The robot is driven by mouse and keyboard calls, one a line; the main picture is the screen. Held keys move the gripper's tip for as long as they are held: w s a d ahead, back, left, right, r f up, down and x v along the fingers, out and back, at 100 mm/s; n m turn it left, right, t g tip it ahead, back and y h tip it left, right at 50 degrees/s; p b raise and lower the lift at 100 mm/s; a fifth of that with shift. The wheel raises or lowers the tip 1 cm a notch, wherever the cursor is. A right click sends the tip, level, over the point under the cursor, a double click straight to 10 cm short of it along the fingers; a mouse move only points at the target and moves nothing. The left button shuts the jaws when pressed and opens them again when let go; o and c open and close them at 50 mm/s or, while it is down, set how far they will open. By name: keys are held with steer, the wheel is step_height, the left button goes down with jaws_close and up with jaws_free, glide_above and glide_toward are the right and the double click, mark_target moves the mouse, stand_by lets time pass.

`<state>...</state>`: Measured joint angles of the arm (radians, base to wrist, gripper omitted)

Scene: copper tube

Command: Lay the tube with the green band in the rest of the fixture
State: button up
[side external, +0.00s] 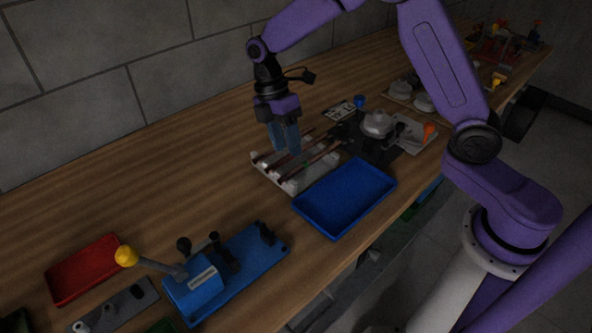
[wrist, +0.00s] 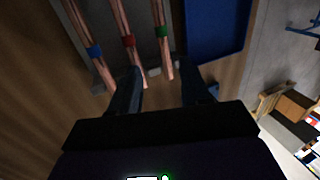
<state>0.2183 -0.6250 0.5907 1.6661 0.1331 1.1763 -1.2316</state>
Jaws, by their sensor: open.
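Several copper tubes lie side by side on a pale rack (side external: 290,186) in the side view. In the wrist view I see a tube with a green band (wrist: 163,32), one with a red band (wrist: 128,41) and one with a blue band (wrist: 94,53). My gripper (side external: 286,150) is above the rack, open and empty. In the wrist view its fingers (wrist: 165,82) are spread near the end of the green-banded tube. A blue fixture (side external: 228,272) with a yellow-knobbed lever (side external: 126,256) stands at the front left; its rest is too dark to make out.
A blue tray (side external: 345,198) lies right of the rack, near the bench edge. A red tray (side external: 84,268) is at the far left. A black device (side external: 376,128) stands behind the rack. The bench between rack and blue fixture is clear.

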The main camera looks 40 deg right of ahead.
mark_target(294, 169)
steer(key=x, duration=0.5)
steer(key=shift+s+a+r, duration=0.15)
steer(key=shift+s, duration=0.25)
jaws_close()
